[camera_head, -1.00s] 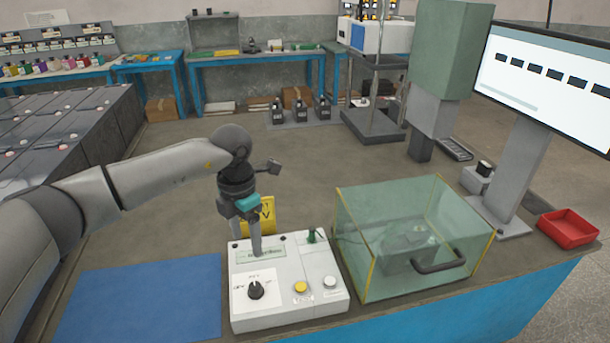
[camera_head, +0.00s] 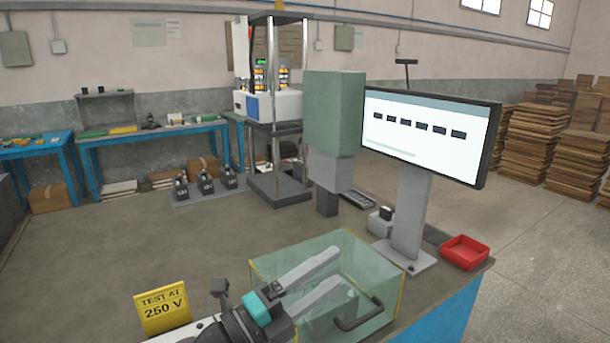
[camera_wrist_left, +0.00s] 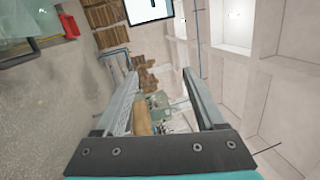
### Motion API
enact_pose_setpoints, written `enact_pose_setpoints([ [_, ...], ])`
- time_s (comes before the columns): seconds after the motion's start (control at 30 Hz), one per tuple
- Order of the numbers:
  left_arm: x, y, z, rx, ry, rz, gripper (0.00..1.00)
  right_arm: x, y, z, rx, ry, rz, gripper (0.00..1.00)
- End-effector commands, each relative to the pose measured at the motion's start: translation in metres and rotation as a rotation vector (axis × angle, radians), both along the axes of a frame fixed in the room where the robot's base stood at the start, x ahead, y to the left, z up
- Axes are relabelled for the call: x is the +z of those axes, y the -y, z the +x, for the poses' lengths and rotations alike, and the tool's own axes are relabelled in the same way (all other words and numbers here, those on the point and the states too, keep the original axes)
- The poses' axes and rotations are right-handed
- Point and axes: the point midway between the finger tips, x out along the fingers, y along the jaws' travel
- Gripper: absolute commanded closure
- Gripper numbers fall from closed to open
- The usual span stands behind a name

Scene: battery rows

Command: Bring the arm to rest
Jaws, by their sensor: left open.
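My left gripper (camera_head: 322,277) is in the lower middle of the head view, in front of the clear box (camera_head: 385,262) on the bench. Its two long fingers are spread apart, point to the upper right and hold nothing. In the left wrist view the open fingers (camera_wrist_left: 158,78) frame only the distant room. The rest of my left arm is mostly below the head view. My right gripper is not in view.
A monitor (camera_head: 425,135), a green-grey column unit (camera_head: 333,110) and a red tray (camera_head: 465,252) are farther right. The bench middle-left (camera_head: 120,250) is clear.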

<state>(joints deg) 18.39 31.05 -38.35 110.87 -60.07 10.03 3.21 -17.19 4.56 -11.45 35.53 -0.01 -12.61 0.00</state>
Motion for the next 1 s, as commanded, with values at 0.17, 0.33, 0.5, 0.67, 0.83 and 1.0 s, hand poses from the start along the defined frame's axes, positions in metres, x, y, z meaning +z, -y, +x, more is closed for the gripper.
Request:
enact_pose_setpoints([
  [0.17, 0.003, -0.049, 0.017, 0.278, -0.241, -0.328, 0.28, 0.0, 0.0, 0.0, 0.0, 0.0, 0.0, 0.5],
  [0.33, -0.036, -0.107, 0.018, 0.555, -0.526, -0.567, 0.28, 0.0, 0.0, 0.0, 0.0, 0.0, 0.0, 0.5],
  [0.5, -0.102, -0.156, -0.01, 0.827, -0.856, -0.734, 0.28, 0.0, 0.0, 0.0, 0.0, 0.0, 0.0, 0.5],
  [0.67, -0.169, -0.185, -0.067, 1.063, -1.191, -0.821, 0.28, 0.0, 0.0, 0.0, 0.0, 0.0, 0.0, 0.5],
  [0.83, -0.216, -0.194, -0.136, 1.244, -1.495, -0.841, 0.28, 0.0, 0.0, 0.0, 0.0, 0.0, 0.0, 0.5],
  [1.0, -0.24, -0.192, -0.199, 1.366, -1.739, -0.82, 0.28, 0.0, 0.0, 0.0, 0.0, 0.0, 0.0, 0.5],
])
